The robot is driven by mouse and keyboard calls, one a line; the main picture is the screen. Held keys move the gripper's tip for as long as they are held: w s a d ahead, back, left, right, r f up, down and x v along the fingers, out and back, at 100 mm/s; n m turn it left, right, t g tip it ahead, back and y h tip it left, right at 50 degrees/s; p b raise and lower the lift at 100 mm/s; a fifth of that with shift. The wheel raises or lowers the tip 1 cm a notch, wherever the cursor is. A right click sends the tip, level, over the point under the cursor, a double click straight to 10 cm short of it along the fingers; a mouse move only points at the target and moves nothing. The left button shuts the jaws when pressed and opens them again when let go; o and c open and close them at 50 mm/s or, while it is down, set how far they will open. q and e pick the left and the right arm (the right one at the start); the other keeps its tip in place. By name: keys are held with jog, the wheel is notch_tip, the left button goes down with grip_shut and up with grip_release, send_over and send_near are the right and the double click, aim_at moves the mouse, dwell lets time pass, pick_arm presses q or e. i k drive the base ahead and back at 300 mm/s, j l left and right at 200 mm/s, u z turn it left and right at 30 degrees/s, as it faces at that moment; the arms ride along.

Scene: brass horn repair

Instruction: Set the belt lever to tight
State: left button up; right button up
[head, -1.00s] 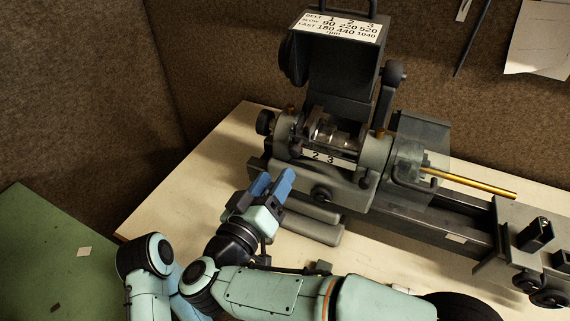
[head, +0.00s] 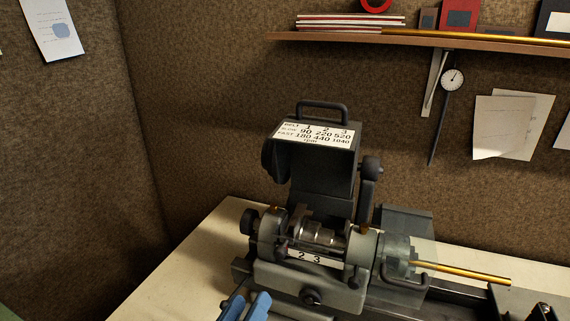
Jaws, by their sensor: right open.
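The grey lathe headstock (head: 270,276) stands on the pale bench. Its dark hood is tipped up, so the pulleys (head: 318,236) beneath are exposed. A dark lever (head: 368,190) with a round knob stands nearly upright at the right of the hood; it looks like the belt lever, but no tight or slack mark is legible. My right gripper (head: 246,307) shows only its blue fingers at the bottom edge, in front of the headstock's left part. They are apart and empty, away from the lever. My left gripper is out of view.
A brass rod (head: 462,273) sticks out to the right from the chuck. A wooden shelf (head: 420,39) with books hangs on the brown wall, a dial gauge (head: 452,79) below it. The bench (head: 185,277) is bare left of the lathe.

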aim_at(223, 303)
jog(key=k+j, duration=0.2)
jog(key=k, duration=0.25)
jog(key=k+j, duration=0.25)
jog(key=k, duration=0.25)
